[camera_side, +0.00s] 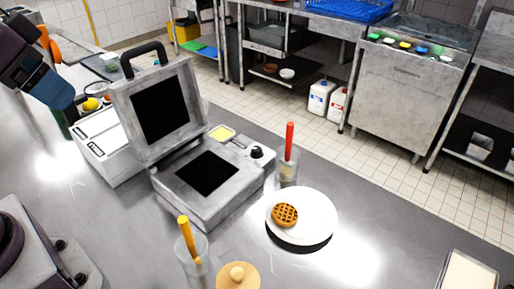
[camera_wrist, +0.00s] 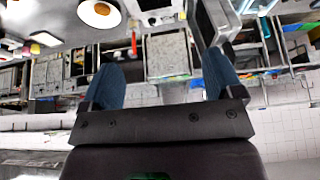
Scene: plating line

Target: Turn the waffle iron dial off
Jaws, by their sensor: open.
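The waffle iron (camera_side: 205,185) stands open on the steel counter in the side view, its lid (camera_side: 160,105) raised and its dark plates bare. Its black dial (camera_side: 257,152) is on the panel at the base's right side; the setting is too small to read. My gripper (camera_side: 52,90) is at the upper left of the side view, well away from the dial. In the wrist view its two blue fingers (camera_wrist: 160,62) are apart with nothing held between them. Part of the iron shows at the top of the wrist view, but I cannot make out the dial there.
A white plate (camera_side: 318,212) with a waffle (camera_side: 285,214) sits right of the iron. A clear container with a red-handled utensil (camera_side: 290,140) stands close by the dial. Another with a yellow handle (camera_side: 186,238) is in front. A white box (camera_side: 105,145) stands left of the iron.

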